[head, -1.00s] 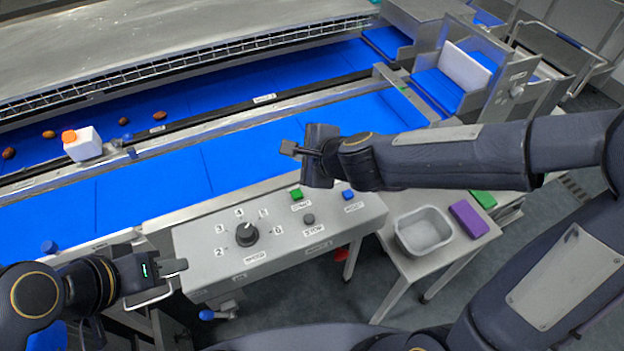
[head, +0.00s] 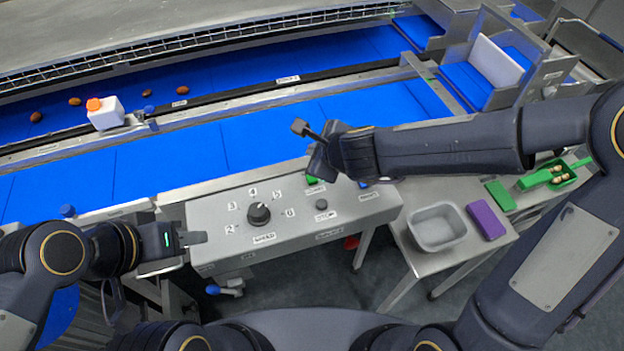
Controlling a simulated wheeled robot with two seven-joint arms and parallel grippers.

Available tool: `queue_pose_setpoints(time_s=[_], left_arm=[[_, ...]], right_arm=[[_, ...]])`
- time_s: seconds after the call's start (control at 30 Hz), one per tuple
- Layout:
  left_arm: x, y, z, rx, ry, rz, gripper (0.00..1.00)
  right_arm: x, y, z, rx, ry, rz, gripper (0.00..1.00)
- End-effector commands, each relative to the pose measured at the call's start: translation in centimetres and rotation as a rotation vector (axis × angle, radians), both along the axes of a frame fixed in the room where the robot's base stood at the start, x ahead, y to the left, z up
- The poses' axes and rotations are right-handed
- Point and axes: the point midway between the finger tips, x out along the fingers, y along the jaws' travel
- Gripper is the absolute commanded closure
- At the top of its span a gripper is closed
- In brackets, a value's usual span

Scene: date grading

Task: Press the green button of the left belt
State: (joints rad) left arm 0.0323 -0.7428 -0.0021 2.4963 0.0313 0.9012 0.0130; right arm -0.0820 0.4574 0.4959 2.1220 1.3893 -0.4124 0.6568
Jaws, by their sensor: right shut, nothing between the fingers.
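The control panel (head: 222,210) stands in front of the blue belts, with a black numbered dial (head: 259,214) and a small dark stop button (head: 321,204).
A white sensor box with an orange cap (head: 104,113) sits on the rail between belts. Several dates (head: 75,101) lie on the far belt (head: 215,84). A grey tub (head: 437,227), purple block (head: 486,219) and green scoop (head: 548,177) are on the right side table.

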Motion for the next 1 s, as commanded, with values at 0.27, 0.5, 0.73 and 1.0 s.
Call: queue_pose_setpoints(time_s=[0.27, 0.5, 0.73, 1.0], left_arm=[[0.0, 0.0, -4.8, 0.000, 0.000, 0.000, 0.64], [0.0, 0.0, -6.9, 0.000, 0.000, 0.000, 0.64], [0.0, 0.0, -7.0, 0.000, 0.000, 0.000, 0.64], [0.0, 0.0, -7.0, 0.000, 0.000, 0.000, 0.64]], right_arm=[[0.0, 0.0, -4.7, 0.000, 0.001, -0.001, 1.00], [0.0, 0.0, -7.0, 0.000, 0.000, 0.000, 1.00], [0.0, 0.0, -7.1, 0.000, 0.000, 0.000, 1.00], [0.0, 0.0, -7.1, 0.000, 0.000, 0.000, 1.00]])
